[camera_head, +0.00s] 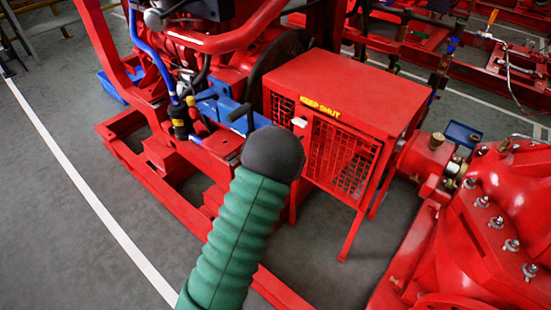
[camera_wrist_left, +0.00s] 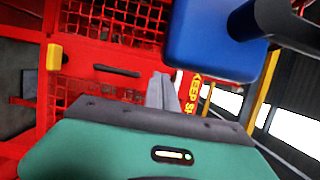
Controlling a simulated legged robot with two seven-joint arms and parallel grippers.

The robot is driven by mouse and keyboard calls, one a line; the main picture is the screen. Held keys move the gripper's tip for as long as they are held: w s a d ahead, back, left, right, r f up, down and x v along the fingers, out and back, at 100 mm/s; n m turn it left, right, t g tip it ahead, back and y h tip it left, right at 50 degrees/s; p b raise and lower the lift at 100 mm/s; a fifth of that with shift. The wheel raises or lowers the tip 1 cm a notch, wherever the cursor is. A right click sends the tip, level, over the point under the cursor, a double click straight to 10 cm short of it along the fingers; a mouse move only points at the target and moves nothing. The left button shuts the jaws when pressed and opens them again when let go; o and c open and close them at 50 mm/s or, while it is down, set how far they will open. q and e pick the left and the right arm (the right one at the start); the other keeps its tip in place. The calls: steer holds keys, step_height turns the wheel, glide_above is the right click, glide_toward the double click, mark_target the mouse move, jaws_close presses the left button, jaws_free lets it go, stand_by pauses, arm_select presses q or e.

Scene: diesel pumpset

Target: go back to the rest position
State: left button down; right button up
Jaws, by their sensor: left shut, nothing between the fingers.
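My green-sleeved arm (camera_head: 236,235) comes up from the bottom of the head view and ends in a dark rounded cap (camera_head: 272,153). The cap hides the gripper in that view. In the left wrist view, the grey fingers of my left gripper (camera_wrist_left: 163,92) are together and empty, in front of the red mesh guard (camera_wrist_left: 118,20). That guard also shows in the head view as a red box (camera_head: 345,85) with a yellow "KEEP SHUT" label. My right gripper is in neither view.
A blue block (camera_wrist_left: 212,38) with a black handle is close to the fingers at upper right. It appears to be the blue part (camera_head: 225,107) left of the guard. A red pump casing (camera_head: 490,225) stands at right. Grey floor (camera_head: 60,215) is clear at left.

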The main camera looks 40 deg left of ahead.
arm_select(q)
steer(key=p+v, duration=0.1)
steer(key=v, duration=0.8)
steer(key=d+f+n+g+h, duration=0.4)
steer(key=d+f+n+g, duration=0.3)
steer(key=d+n, duration=0.25)
steer(key=s+d+n+g+h, duration=0.2)
steer(key=s+d+n+g, duration=0.35)
steer(key=s+d, duration=0.7)
step_height(320, 180, up, 33)
steer(key=m+g+p, duration=0.1)
steer(key=p, duration=3.1)
steer(key=shift+s+a+g+p, duration=0.2)
steer(key=shift+s+g+p, duration=0.15)
steer(key=shift+s, duration=0.1)
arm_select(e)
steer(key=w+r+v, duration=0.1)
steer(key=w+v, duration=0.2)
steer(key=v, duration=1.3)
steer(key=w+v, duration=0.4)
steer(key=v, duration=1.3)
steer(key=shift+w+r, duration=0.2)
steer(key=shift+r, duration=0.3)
arm_select(q)
steer(key=shift+r, duration=0.1)
